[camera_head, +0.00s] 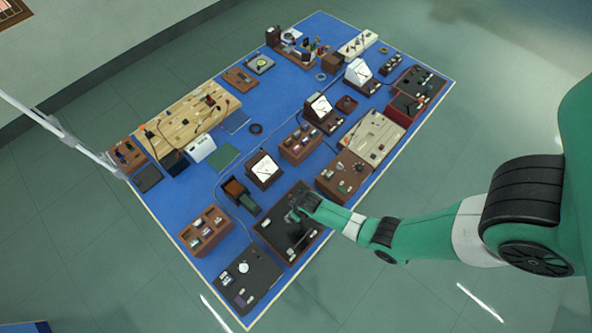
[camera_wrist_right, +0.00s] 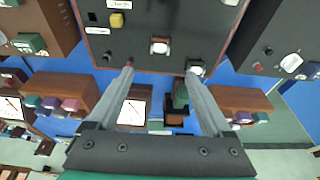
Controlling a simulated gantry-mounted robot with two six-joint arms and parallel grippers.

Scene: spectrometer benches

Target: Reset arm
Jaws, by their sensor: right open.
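My right arm comes in from the right in the head view. Its gripper (camera_head: 298,206) is over the dark panel box (camera_head: 284,236) near the front of the blue table. In the right wrist view the gripper (camera_wrist_right: 162,72) is open, its two grey fingers apart with nothing held between them. The fingertips lie close to or over the lower edge of a dark panel (camera_wrist_right: 178,40) that has a yellow button and other controls. Whether they touch it I cannot tell. My left gripper is not in view.
The blue table (camera_head: 185,209) is crowded with instruments. A dark board (camera_head: 248,277) lies in front of the gripper, a brown socket box (camera_head: 205,231) to the left, a white-faced meter (camera_head: 264,169) behind. A wooden board (camera_head: 190,118) lies farther back. Open floor surrounds the table.

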